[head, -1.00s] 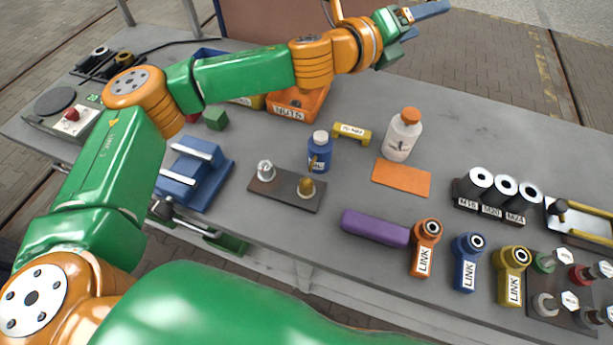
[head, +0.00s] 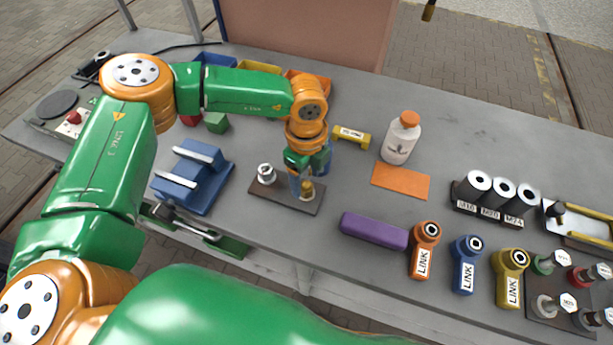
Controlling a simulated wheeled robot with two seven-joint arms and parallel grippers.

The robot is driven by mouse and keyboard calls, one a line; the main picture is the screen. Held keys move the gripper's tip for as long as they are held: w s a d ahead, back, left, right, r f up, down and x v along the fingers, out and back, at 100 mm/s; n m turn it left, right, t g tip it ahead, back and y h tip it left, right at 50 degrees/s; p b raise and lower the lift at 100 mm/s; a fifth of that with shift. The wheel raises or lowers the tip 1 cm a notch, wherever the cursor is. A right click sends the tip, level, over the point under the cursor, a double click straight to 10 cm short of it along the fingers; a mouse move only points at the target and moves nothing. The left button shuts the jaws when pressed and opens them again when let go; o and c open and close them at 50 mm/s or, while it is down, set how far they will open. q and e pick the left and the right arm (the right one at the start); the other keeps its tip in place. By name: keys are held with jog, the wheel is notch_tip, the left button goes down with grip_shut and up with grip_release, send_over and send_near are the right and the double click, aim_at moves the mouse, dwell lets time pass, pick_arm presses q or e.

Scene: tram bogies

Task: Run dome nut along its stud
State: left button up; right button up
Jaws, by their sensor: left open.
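A dark plate (head: 266,194) lies near the front edge of the bench. A brass-coloured dome nut (head: 307,189) stands at its right end, partly hidden by my left gripper. A silver nut-like piece (head: 266,170) stands at its left end. My left gripper (head: 301,188) points down, open, with its fingertips right at the brass nut. I cannot tell whether the fingers touch it. The stud under the nut is hidden. My right gripper is not in view.
A blue bottle (head: 326,155) stands close behind the gripper, mostly hidden. A blue fixture (head: 194,178) is to the left. A purple block (head: 373,230) and LINK parts (head: 423,250) lie to the right. A white bottle (head: 400,140) stands behind an orange sheet (head: 400,181).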

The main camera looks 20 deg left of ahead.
pick_arm(q)
jog(key=shift+f, duration=1)
grip_shut()
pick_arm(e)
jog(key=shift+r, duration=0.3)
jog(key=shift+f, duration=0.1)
